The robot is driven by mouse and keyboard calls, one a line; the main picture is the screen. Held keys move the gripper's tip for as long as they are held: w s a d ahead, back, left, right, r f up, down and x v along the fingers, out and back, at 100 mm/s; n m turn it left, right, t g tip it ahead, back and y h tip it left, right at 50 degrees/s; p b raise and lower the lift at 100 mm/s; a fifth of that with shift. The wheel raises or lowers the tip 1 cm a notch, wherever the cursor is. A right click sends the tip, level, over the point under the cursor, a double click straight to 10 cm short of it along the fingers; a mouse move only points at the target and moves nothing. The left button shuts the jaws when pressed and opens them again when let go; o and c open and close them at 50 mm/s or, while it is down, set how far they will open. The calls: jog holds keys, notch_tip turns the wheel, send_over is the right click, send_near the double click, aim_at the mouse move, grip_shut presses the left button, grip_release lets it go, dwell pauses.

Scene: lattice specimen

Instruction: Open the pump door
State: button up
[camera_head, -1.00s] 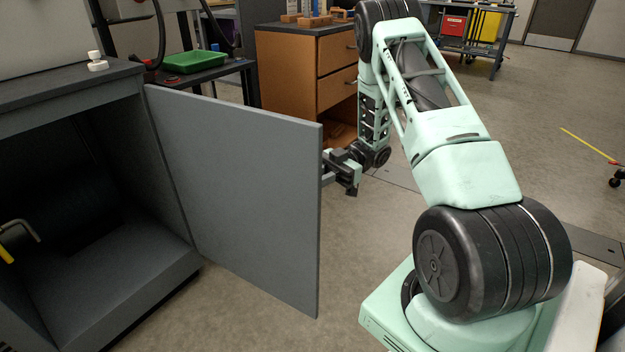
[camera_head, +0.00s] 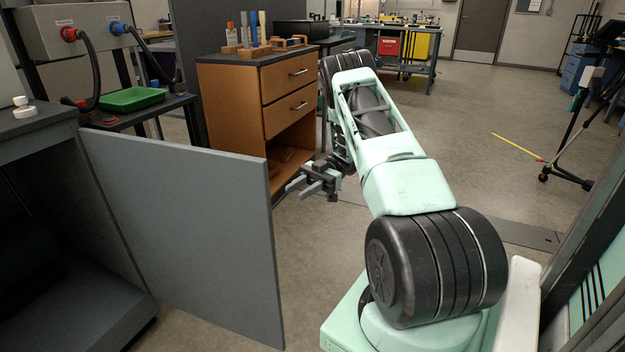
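The pump door (camera_head: 190,225) is a flat grey panel standing wide open from the left-hand cabinet (camera_head: 40,140). Its hinge side meets the cabinet's front edge and its free edge points towards the right. The cabinet interior shows dark at the far left. My gripper (camera_head: 298,188) is just right of the door's free edge, pointing left, with a small gap between them in the picture. Its two fingers look apart with nothing between them. Whether a fingertip touches the door's far side cannot be told.
A green tray (camera_head: 133,98) lies on a dark side table. A tripod (camera_head: 567,150) stands at the right. Open floor (camera_head: 450,130) lies behind my arm.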

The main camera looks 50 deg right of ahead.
jog(key=shift+s+d+p, duration=0.2)
jog(key=shift+d+p, duration=0.2)
jog(key=shift+d, duration=2.05)
